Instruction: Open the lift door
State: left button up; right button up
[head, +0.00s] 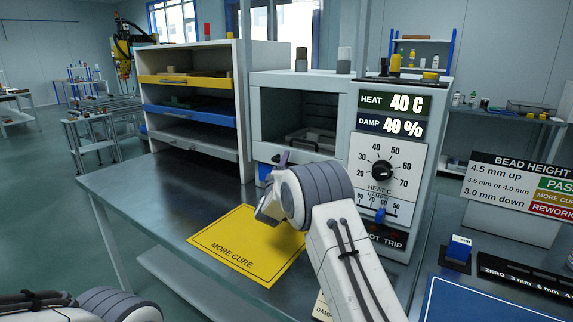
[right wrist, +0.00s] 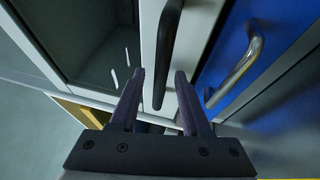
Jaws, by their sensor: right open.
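The lift door (head: 300,108) is the grey-framed front with a dark window on the cabinet at centre in the head view; it looks shut. In the right wrist view its dark pane is at left, beside a pale rail bearing a black bar handle (right wrist: 168,45). My right gripper (right wrist: 160,76) is open, with one finger on each side of the handle's near end in that view. I cannot tell whether the fingers reach around it or touch it. In the head view the right gripper (head: 283,160) is by the door's lower edge, and my wrist hides the handle. The left gripper is out of view.
A blue panel (right wrist: 245,55) with a metal handle (right wrist: 238,70) sits close beside the rail. The control panel (head: 383,165) with a dial stands right of the door. An open shelf unit (head: 243,110) stands left. A yellow mat (head: 245,245) lies on the bench, whose left part is clear.

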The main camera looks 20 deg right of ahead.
grip_shut()
dwell(1.4)
